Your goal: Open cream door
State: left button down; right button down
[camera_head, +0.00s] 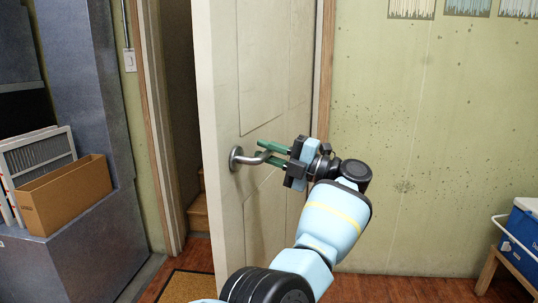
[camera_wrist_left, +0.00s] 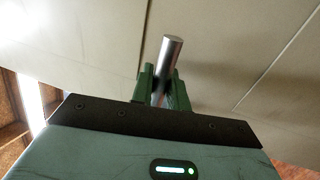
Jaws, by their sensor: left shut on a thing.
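The cream door (camera_head: 262,80) stands partly open, with its free left edge swung toward me and a dark gap between it and the left door frame. Its grey metal lever handle (camera_head: 237,158) is near the free edge. My left gripper (camera_head: 272,152) has its green fingers shut on the lever. In the left wrist view the handle (camera_wrist_left: 171,52) sits between the green fingers (camera_wrist_left: 160,88), its rounded end sticking out past them. The door surface (camera_wrist_left: 235,40) fills the background there. My right gripper is not in view.
A doormat (camera_head: 188,287) lies on the wood floor by the doorway, with wooden steps (camera_head: 199,212) behind the gap. A grey metal unit with a cardboard box (camera_head: 68,195) stands left. A blue cooler (camera_head: 522,238) on a wooden stand is at far right.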

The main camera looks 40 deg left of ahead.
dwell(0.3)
pick_arm(q)
jog(key=c, duration=1.5)
grip_release()
jog(key=shift+c, duration=0.2)
jog(key=shift+o, duration=0.7)
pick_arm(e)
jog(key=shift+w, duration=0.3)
